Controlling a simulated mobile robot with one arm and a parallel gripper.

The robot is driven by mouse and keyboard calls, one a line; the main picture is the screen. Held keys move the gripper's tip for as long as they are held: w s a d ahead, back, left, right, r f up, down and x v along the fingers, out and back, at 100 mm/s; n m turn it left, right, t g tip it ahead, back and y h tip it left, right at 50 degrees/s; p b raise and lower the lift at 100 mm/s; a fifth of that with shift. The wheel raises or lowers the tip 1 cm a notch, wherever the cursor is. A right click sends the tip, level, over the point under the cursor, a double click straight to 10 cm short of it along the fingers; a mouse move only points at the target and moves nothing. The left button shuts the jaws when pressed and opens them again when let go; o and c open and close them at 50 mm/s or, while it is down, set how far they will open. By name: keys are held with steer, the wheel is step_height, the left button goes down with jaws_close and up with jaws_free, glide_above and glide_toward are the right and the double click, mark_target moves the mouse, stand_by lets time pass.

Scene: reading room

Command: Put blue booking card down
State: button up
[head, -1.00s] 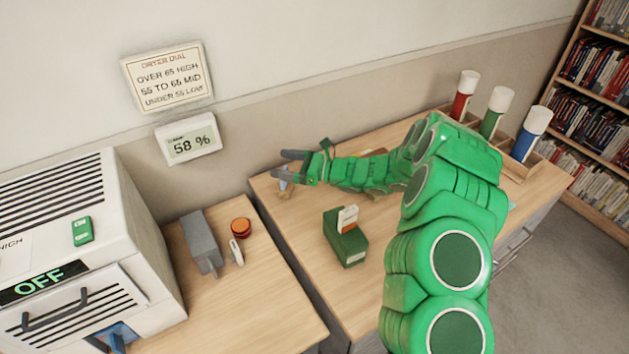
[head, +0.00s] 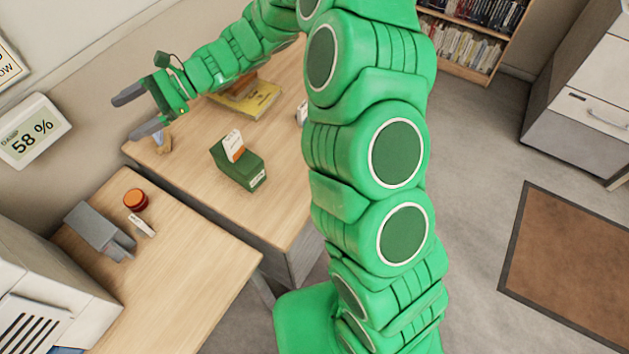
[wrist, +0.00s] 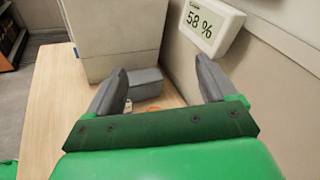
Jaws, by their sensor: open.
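My gripper (head: 137,112) is open and empty, above the back left corner of the far desk. In the wrist view its two fingers (wrist: 163,72) are spread with nothing between them. A small wooden piece (head: 162,143) with a pale, bluish part stands on the desk just below the lower finger; I cannot tell if that part is the blue booking card. A green box (head: 238,167) on the same desk has a white and orange card (head: 233,146) standing upright in it. No clearly blue card shows.
A grey block (head: 99,230), an orange round thing (head: 135,199) and a white tag (head: 141,225) lie on the near desk beside the white machine (head: 40,300). A yellow book (head: 250,104) lies under my arm. A wall display (head: 35,130) reads 58 %.

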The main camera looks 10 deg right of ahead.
steer(key=s+d+r+n+g+h, duration=0.1)
steer(key=s+d+r+n+h, duration=0.2)
steer(key=s+d, duration=0.4)
steer(key=s+d+r+n+h, duration=0.2)
steer(key=s+d+n+h, duration=0.15)
steer(key=s, duration=0.45)
steer(key=s+d+n+t+h, duration=0.1)
steer(key=s+d+h, duration=0.2)
steer(key=d, duration=0.6)
steer(key=s+d+n+t+h, duration=0.1)
steer(key=s+d+h, duration=0.2)
steer(key=s+d, duration=0.5)
steer(key=s+d+n+t+h, duration=0.2)
steer(key=s+d, duration=0.3)
steer(key=d, duration=0.6)
steer(key=shift+s+d+h, duration=0.3)
steer(key=shift+s+h, duration=0.1)
steer(key=shift+h, duration=0.05)
steer(key=shift+f, duration=0.1)
